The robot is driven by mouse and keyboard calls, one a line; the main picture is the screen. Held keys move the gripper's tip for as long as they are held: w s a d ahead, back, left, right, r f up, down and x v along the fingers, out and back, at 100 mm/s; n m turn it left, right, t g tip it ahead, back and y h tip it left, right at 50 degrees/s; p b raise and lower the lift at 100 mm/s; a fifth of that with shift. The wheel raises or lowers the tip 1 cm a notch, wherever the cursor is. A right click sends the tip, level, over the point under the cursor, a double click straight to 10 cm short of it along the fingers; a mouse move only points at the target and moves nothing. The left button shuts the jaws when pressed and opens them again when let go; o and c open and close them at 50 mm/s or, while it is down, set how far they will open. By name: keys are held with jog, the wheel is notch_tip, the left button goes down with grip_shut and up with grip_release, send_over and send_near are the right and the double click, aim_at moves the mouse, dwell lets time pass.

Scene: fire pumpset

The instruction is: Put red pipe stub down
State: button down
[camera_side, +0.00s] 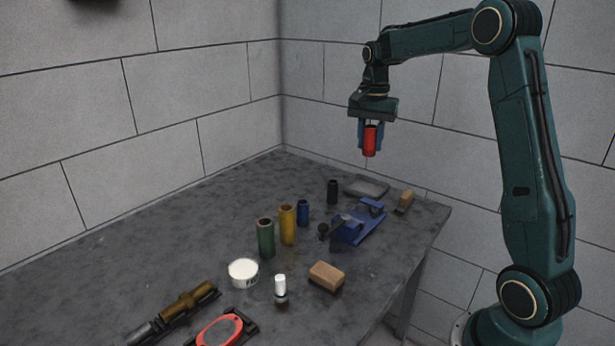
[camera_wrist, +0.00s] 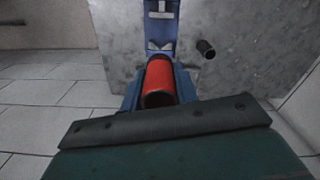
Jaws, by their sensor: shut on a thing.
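The red pipe stub (camera_side: 370,142) is held upright in my gripper (camera_side: 369,130), well above the back right part of the grey table (camera_side: 130,240). My gripper is shut on its sides, and its lower end hangs free. In the wrist view the red pipe stub (camera_wrist: 159,80) sits between the blue fingers of my gripper (camera_wrist: 160,85), with its open near end showing. Beyond it in that view is part of a blue fixture (camera_wrist: 161,30) on the table.
The blue fixture (camera_side: 362,224) stands near the table's right edge. Near it are a black pipe (camera_side: 332,192), a blue pipe (camera_side: 303,212), a yellow pipe (camera_side: 287,225), a green pipe (camera_side: 266,240), a grey tray (camera_side: 367,187) and wooden blocks (camera_side: 327,276). The table's left part is clear.

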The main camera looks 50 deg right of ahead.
jog(key=shift+w, duration=0.1)
dwell(0.6)
jog(key=w+d, duration=0.7)
jog(key=d, duration=0.6)
jog(key=shift+w+f, duration=0.2)
jog(key=shift+w, duration=0.1)
jog(key=shift+f, duration=0.1)
notch_tip(320, 180, down, 14)
dwell(0.5)
jog(key=shift+f, duration=0.1)
jog(key=shift+f, duration=2.8)
jog(key=shift+f, duration=0.15)
